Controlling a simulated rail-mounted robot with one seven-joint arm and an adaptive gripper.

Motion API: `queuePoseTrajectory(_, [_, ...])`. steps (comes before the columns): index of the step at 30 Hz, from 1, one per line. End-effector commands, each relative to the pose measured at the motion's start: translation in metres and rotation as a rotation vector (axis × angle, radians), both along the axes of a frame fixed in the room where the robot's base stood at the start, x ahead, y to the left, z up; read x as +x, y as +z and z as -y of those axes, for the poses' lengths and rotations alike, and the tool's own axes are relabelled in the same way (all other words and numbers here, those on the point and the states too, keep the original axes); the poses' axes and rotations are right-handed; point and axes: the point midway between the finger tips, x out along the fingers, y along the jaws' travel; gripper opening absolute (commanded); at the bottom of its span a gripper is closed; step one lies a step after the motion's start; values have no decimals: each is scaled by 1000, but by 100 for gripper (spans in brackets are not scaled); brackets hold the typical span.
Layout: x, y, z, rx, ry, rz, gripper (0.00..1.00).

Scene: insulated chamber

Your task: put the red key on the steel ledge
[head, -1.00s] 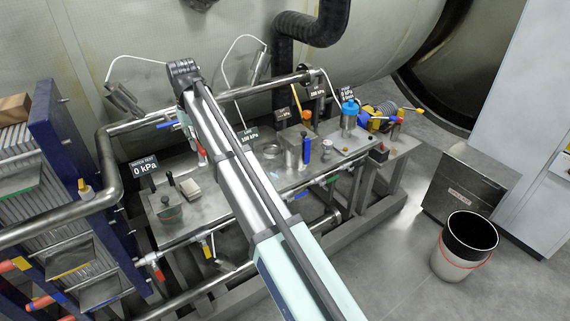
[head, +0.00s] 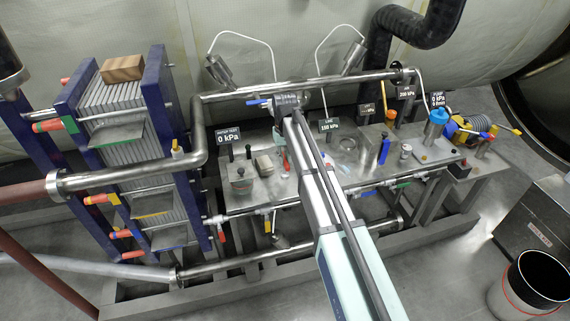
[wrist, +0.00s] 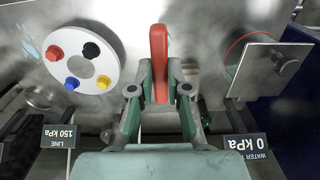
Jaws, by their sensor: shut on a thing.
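The red key (wrist: 158,60) stands between the fingers of my gripper (wrist: 158,92) in the wrist view, with its red upper part sticking out past the fingertips. My gripper is shut on it over the steel bench. In the head view a small red patch of the key (head: 286,162) shows beside my arm, which hides most of the gripper. I cannot tell how far the key is above the bench top. Small steel ledges (head: 172,238) stick out from the plate stack at the left; I cannot tell which surface is the named steel ledge.
A white disc (wrist: 110,68) with coloured knobs lies left of the key in the wrist view. A steel pipe (head: 130,178) crosses before the plate stack (head: 130,95). A bucket (head: 530,285) stands right.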

Motion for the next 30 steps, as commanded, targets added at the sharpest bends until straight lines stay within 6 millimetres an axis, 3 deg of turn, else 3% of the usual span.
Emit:
queuePoseTrajectory(8, [0,-17,0,0,0,-1,0])
queuePoseTrajectory(15, [0,-44,0,0,0,-1,0])
queuePoseTrajectory(27, [0,-50,0,0,0,1,0])
queuePoseTrajectory(28, [0,-51,0,0,0,1,19])
queuePoseTrajectory(30, [0,-50,0,0,0,1,41])
